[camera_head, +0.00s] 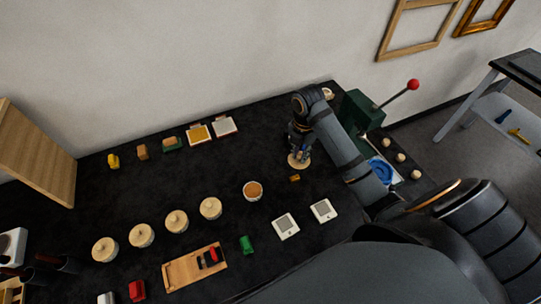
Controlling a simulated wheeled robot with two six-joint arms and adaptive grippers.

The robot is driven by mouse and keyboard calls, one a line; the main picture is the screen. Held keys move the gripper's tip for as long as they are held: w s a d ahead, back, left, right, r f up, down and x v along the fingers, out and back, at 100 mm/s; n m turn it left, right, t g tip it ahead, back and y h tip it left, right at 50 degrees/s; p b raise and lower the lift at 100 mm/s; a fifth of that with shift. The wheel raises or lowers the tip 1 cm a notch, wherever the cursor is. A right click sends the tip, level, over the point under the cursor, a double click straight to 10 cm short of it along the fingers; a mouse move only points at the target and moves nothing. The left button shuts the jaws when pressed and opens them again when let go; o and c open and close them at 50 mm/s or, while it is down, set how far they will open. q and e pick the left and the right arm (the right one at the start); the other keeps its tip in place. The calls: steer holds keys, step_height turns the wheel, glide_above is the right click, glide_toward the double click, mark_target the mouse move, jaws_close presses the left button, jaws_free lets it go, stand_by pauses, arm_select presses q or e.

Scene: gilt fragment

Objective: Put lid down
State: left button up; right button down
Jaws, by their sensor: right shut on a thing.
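My right gripper (299,150) reaches down over the dark table, right of the middle. It is shut on a pale round wooden lid (298,161), which shows under the fingertips. I cannot tell whether the lid touches the table. An open jar (252,190) with orange-brown contents stands to the lower left of the gripper. Several round jars with pale knobbed lids (210,208) stand in a row to the left of it. My left gripper is not in view.
A small yellow-brown block (294,178) lies just below the lid. White square devices (286,226), a green toy (246,244) and a wooden tray (178,276) lie nearer. A green press with a red-knobbed lever (363,110) stands right. The table (220,165) is clear left of the gripper.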

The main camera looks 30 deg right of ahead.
steer(key=w+a+f+b, duration=0.1)
steer(key=w+f, duration=0.2)
steer(key=w, duration=0.1)
steer(key=w+a+f+b, duration=0.1)
steer(key=w+f, duration=0.2)
steer(key=w, duration=0.1)
steer(key=w+a+f+b, duration=0.1)
steer(key=w+f, duration=0.2)
steer(key=w, duration=0.1)
steer(key=shift+w+a, duration=0.25)
steer(key=shift+w, duration=0.15)
steer(key=shift+w+f+b, duration=0.25)
steer(key=shift+f+b, duration=0.05)
steer(key=shift+f, duration=0.15)
step_height(320, 180, down, 3)
steer(key=shift+w+f, duration=0.1)
steer(key=shift+f, duration=0.05)
steer(key=shift+f, duration=0.15)
steer(key=c, duration=1.3)
jaws_free()
steer(key=shift+o, duration=0.2)
